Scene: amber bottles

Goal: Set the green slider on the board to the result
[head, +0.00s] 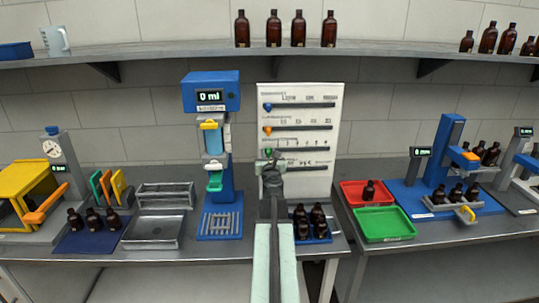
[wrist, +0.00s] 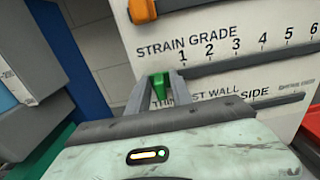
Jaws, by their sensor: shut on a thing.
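In the wrist view the fingers of my gripper (wrist: 158,88) are shut on the green slider (wrist: 160,86), one on each side. The lowest row's lettering is partly covered; "ST WALL" and "SIDE" show. The orange slider (head: 267,130) and blue slider (head: 267,107) are at the left of their slots.
A blue dispenser (head: 210,92) reading "0 ml" stands close left of the board. Dark bottles (head: 318,222) stand in a tray below the board's right part. A red tray (head: 354,195) with one bottle and an empty green tray (head: 384,224) are to the right.

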